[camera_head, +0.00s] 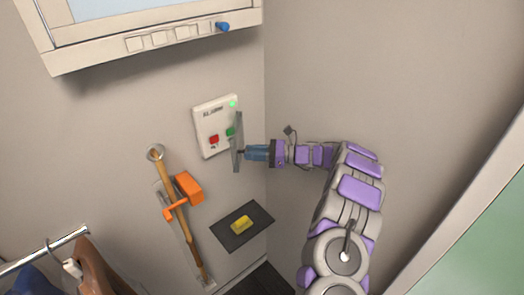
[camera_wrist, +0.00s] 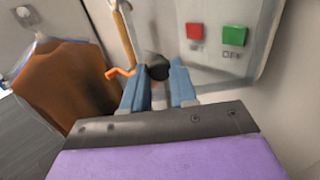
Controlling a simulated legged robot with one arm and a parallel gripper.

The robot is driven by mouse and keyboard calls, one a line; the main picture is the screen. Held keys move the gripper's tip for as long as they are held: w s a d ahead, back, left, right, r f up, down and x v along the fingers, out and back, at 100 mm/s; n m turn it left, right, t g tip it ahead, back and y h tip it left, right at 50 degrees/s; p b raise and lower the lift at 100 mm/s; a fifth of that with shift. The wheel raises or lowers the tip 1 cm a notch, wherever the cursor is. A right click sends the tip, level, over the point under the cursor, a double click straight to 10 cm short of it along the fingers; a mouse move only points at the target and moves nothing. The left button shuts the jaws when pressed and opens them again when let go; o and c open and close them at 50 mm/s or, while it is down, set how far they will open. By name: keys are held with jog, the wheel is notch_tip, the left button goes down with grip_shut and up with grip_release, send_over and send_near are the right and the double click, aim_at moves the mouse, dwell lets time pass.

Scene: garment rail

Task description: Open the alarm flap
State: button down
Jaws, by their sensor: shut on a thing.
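The white alarm box (camera_head: 207,126) is on the wall, with a lit green lamp, a red button (camera_head: 214,139) and a green button (camera_head: 230,132). Both buttons also show in the wrist view, the red (camera_wrist: 194,31) left of the green (camera_wrist: 234,35). The grey flap (camera_head: 238,125) is seen nearly edge-on at the box's right side, standing away from its face. My gripper (camera_head: 246,153) is at the flap from the right. In the wrist view, its blue fingers (camera_wrist: 158,82) are shut on a dark round knob (camera_wrist: 157,66); the knob's join to the flap is unclear.
Below the box, a wooden-handled tool (camera_head: 182,225) hangs beside an orange holder (camera_head: 188,187). A dark shelf (camera_head: 259,213) carries a yellow block (camera_head: 241,224). A rail (camera_head: 45,250) with garments is at lower left. A cabinet with a blue knob (camera_head: 222,27) hangs above.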

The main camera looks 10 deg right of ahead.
aim_at(238, 143)
jog(key=shift+x, duration=1.05)
jog(key=shift+v, duration=1.5)
jog(key=c, duration=1.2)
grip_release()
jog(key=shift+w+d+r, duration=0.1)
jog(key=shift+w+d, duration=0.05)
jog(key=shift+d, duration=0.15)
jog(key=o, duration=0.3)
jog(key=shift+w+a, duration=0.1)
jog(key=shift+a, duration=1.15)
jog(key=r, duration=0.1)
jog(key=d+r+b, duration=0.1)
jog(key=r, duration=0.1)
jog(key=shift+r, duration=0.3)
jog(key=shift+s+a+r+b, duration=0.2)
jog(key=shift+s+a+b, duration=0.25)
jog(key=shift+s, duration=2.2)
jog(key=shift+s+a+r+b, duration=0.2)
jog(key=shift+s+b, duration=0.35)
jog(key=shift+s, duration=2.15)
jog(key=shift+s+a+r+b, duration=0.2)
jog(key=shift+s+a+b, duration=0.25)
jog(key=shift+s, duration=2.2)
jog(key=shift+d, duration=0.15)
